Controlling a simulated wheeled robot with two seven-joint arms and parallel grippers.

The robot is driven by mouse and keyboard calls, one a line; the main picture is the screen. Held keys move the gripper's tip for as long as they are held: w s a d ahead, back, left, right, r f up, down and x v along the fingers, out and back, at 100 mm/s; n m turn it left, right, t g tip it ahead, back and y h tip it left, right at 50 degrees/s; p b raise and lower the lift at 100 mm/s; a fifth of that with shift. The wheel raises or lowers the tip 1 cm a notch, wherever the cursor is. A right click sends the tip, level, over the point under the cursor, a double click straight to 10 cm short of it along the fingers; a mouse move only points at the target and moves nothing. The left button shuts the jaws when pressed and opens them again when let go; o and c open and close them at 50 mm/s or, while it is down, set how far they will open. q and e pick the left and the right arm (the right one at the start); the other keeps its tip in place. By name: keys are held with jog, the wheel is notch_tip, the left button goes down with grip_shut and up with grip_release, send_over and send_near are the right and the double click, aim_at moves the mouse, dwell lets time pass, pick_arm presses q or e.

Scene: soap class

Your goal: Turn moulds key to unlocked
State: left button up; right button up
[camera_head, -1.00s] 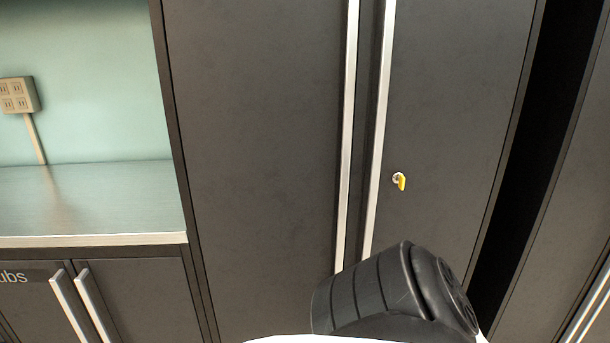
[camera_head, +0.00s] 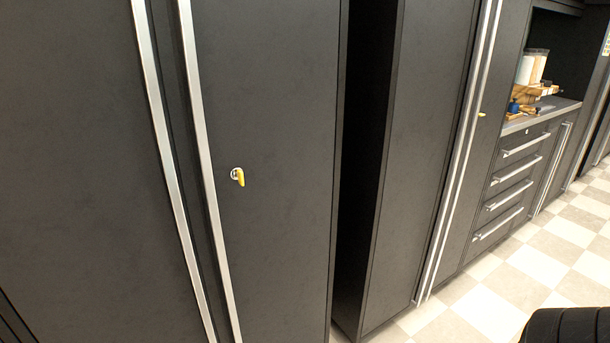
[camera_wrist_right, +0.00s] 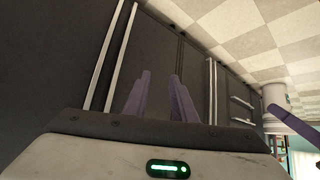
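A yellow key (camera_head: 239,176) sits in a round silver lock on a tall dark cabinet door (camera_head: 275,90), right of the door's long silver handle. Another small yellow key (camera_head: 481,114) shows on a tall cabinet farther right. I cannot read any label that tells which is the moulds key. My right gripper (camera_wrist_right: 160,88) shows in the right wrist view with its two purple fingers apart and nothing between them. It faces dark cabinet fronts with long handles. No key can be made out there. My left gripper is in neither view.
A dark gap (camera_head: 362,170) stands between the tall cabinets. Farther right are a drawer unit (camera_head: 512,178) with several silver handles and a counter (camera_head: 545,110) holding containers and wooden items. The checkered floor (camera_head: 545,255) at lower right is clear. A dark part of mine is at the bottom right corner.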

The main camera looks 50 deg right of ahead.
jog(key=w+d+r+n+t+h, duration=0.1)
jog(key=w+d+r+n+t, duration=0.1)
jog(key=w+d+r+n, duration=0.4)
jog(key=n+t+h, duration=0.6)
jog(key=n+t, duration=0.1)
jog(key=n, duration=1.7)
send_near(242, 178)
jog(key=x, duration=0.9)
jog(key=shift+b, duration=0.4)
grip_shut()
